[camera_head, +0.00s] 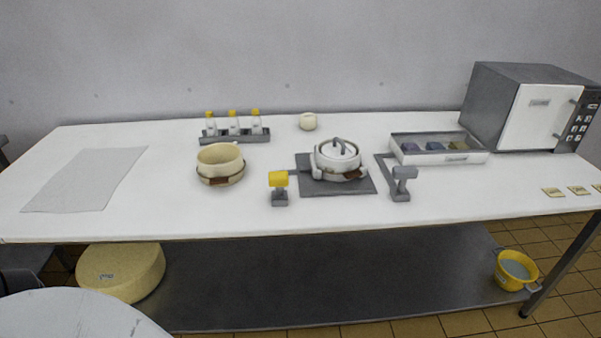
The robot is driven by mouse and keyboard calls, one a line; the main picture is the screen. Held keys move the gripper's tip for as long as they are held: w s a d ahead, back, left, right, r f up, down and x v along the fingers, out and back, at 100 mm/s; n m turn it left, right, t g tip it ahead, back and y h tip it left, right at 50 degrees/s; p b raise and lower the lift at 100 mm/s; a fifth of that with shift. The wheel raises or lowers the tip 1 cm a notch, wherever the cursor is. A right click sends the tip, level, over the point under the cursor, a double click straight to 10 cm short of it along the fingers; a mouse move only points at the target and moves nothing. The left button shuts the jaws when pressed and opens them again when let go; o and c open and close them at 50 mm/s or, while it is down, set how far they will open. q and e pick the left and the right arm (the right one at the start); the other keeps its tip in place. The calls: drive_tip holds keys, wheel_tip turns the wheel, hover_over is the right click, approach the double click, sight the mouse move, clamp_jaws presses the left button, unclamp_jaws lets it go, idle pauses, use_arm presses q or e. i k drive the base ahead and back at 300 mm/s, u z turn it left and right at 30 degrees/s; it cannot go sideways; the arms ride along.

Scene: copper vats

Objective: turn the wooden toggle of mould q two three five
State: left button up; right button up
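A cream round mould (221,160) stands open at the top, left of the table's middle. A brown band runs round it, with a brown wooden piece (219,181) low on its front. A second, whitish round mould (338,160) sits on a dark grey plate right of the middle, with a lid and grey handle on top. A brown wooden piece (354,174) shows at its front right. No number is readable on either mould, so I cannot tell which is q two three five. Neither gripper is in view.
A yellow-topped post (279,187) and a grey bracket (401,183) stand before and beside the plate. Behind are a bottle rack (235,137) and small cream pot (308,122). A tray (440,150) and grey machine (520,107) stand right. A pale sheet (85,180) lies left.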

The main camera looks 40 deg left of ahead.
sight(351, 174)
drive_tip(key=u, duration=0.9)
drive_tip(key=i, duration=0.5)
